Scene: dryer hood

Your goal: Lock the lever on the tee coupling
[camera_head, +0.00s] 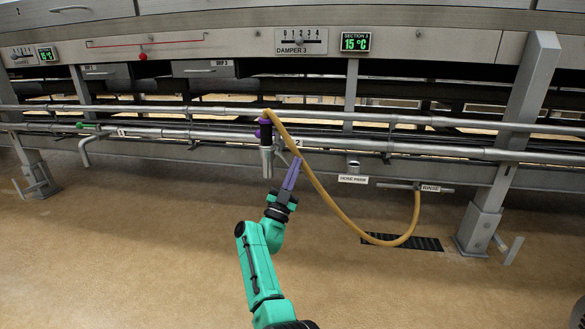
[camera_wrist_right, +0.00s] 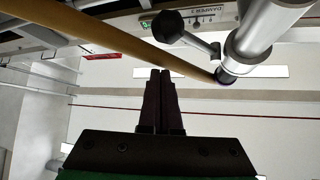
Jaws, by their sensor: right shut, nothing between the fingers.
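The tee coupling (camera_head: 267,162) hangs at the front pipe near label 2 in the head view, with a dark and purple collar at its top. A tan hose (camera_head: 337,207) runs from its top down and right. My right gripper (camera_head: 296,163) is just right of the coupling and below the pipe, its purple fingers pointing up. In the right wrist view, the gripper (camera_wrist_right: 160,74) is shut and empty. A lever with a black knob (camera_wrist_right: 168,27) shows beyond the fingertips, apart from them, beside a grey tube (camera_wrist_right: 262,38). Whether the lever is locked cannot be told. My left gripper is not in view.
Long horizontal pipes (camera_head: 450,151) cross in front of the machine. A hose park bracket (camera_head: 353,166) and a rinse outlet (camera_head: 419,187) are to the right. A floor grate (camera_head: 402,242) and a support leg (camera_head: 485,215) stand right. The floor at left front is clear.

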